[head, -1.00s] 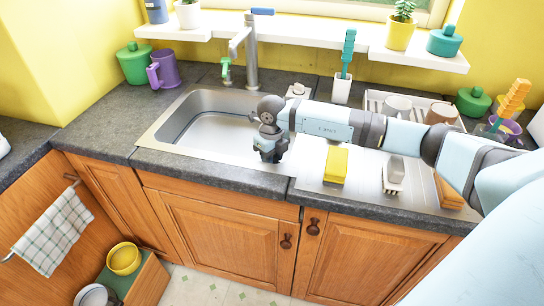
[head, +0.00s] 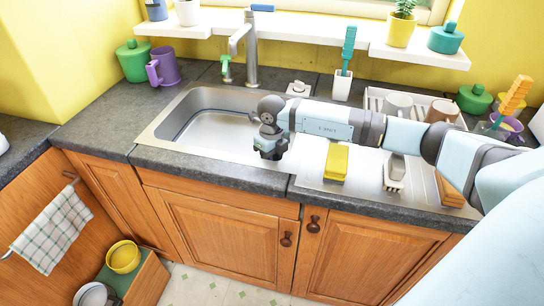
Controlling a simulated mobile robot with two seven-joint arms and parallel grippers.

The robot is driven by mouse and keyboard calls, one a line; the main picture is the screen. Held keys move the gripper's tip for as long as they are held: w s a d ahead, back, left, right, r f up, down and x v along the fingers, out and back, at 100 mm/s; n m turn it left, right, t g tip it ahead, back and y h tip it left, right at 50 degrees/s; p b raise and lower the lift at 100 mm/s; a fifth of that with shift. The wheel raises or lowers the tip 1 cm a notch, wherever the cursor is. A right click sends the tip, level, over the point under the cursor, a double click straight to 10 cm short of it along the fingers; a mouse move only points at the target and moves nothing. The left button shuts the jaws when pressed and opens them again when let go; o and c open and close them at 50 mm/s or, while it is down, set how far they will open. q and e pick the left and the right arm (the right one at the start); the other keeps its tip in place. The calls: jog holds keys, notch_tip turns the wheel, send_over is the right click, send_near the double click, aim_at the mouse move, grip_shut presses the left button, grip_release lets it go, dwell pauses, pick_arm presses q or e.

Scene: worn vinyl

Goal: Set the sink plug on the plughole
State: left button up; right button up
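The steel sink (head: 160,131) is set in the dark counter, its basin open and its floor partly in view. No plughole shows clearly in it; my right arm and the near rim hide part of the basin. My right gripper (head: 270,153) hangs down over the right end of the sink, with its arm coming in from the right. Its fingertips are too small and dark to tell open from shut, and nothing clear shows between them. A small pale block with a dark knob (head: 298,88) stands behind the sink; I cannot tell if it is the plug. My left gripper is out of view.
The tap (head: 250,50) stands behind the sink. A yellow sponge (head: 337,161) and a brush (head: 395,172) lie on the drainer to the right. A dish rack (head: 372,99) with mugs is behind them.

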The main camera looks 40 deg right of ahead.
jog(key=shift+f, duration=0.1)
jog(key=shift+f+b, duration=0.3)
jog(key=shift+f, duration=0.05)
dwell(0.5)
jog(key=shift+f, duration=0.2)
jog(key=o, duration=1.7)
jog(key=shift+o, duration=0.2)
jog(key=shift+r, duration=0.15)
